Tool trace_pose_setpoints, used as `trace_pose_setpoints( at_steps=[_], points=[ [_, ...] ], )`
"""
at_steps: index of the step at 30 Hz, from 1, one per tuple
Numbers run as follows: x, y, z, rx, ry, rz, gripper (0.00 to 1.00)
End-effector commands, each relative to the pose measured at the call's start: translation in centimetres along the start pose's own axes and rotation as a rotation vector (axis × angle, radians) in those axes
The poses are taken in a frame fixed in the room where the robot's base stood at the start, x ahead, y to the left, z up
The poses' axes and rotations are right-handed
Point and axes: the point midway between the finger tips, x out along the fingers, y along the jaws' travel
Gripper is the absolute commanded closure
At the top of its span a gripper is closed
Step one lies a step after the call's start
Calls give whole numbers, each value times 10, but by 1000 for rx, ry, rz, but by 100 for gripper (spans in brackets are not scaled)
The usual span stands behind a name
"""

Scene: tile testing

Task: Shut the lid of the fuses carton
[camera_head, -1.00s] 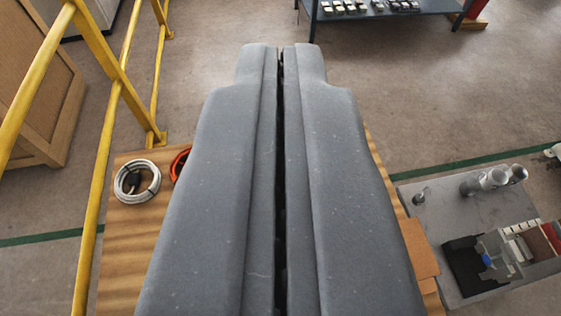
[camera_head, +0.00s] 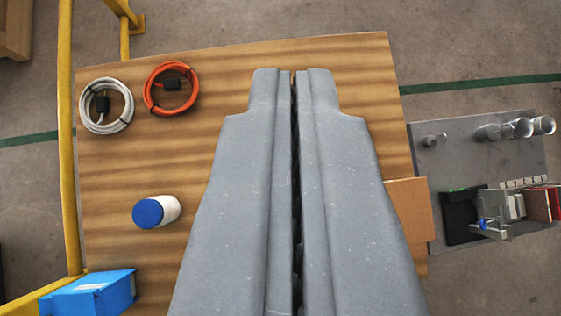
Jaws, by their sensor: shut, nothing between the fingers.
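My gripper (camera_head: 293,78) fills the middle of the view, its two long grey fingers side by side and shut, with only a thin dark gap between them. It is above the wooden table (camera_head: 230,75). A brown cardboard piece (camera_head: 410,212) sticks out from behind the right finger, over the table's right edge. It looks like a flap of a carton, but the rest is hidden by my gripper. No fuses label shows, and I cannot tell the state of the lid.
A white cable coil (camera_head: 88,118), an orange cable coil (camera_head: 150,92), a blue-capped white jar (camera_head: 165,208) and a blue box (camera_head: 100,293) are on the left. A yellow railing (camera_head: 67,160) runs along the left. A grey bench (camera_head: 440,165) with hardware is at the right.

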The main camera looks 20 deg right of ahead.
Motion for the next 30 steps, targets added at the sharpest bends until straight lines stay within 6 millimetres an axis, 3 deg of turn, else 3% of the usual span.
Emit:
trace_pose_setpoints(
  at_steps=[7,14,21,30],
  points=[
    [68,-2,2,-29,-196,-15,100],
    [126,-5,20,-55,-379,-32,100],
    [181,-9,50,-80,-567,-54,100],
    [234,-14,101,-109,-795,-85,100]
  ],
)
